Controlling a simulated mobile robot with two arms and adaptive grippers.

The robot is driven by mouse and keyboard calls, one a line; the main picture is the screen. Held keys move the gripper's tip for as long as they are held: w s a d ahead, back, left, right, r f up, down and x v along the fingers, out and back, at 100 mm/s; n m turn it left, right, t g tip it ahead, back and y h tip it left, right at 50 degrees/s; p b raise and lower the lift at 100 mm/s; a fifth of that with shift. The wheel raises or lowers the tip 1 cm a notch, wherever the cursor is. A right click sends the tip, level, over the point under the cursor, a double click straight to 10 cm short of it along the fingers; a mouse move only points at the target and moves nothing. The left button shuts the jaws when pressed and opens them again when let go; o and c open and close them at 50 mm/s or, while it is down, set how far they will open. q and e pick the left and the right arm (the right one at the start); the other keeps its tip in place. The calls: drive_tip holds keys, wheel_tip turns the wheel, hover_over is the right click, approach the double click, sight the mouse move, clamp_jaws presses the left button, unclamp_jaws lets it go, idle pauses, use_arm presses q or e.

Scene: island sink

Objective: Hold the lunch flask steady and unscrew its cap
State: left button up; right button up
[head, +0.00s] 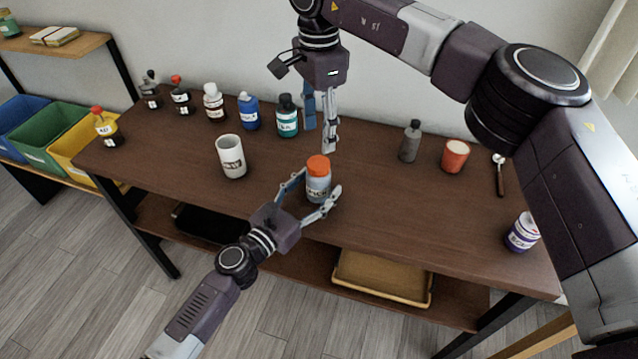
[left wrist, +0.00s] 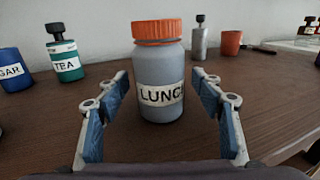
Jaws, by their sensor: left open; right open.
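The lunch flask (head: 318,184) stands upright on the brown table, grey-blue with an orange cap (head: 318,164). In the left wrist view the flask (left wrist: 160,78) shows a "LUNC" label, its last letter out of sight, and the cap (left wrist: 158,31) sits on top. My left gripper (head: 318,195) is open, its fingers on either side of the flask with gaps visible in the wrist view (left wrist: 164,110).
A white mug (head: 231,156) stands left of the flask. A teal tea bottle (head: 287,117), a blue bottle (head: 249,112) and other bottles line the back. A grey bottle (head: 410,142), an orange cup (head: 455,156) and a spoon (head: 500,175) are to the right.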

use_arm(q)
drive_tip(key=shift+w+d, duration=0.1)
drive_tip(key=shift+w, duration=0.05)
clamp_jaws()
idle(0.5)
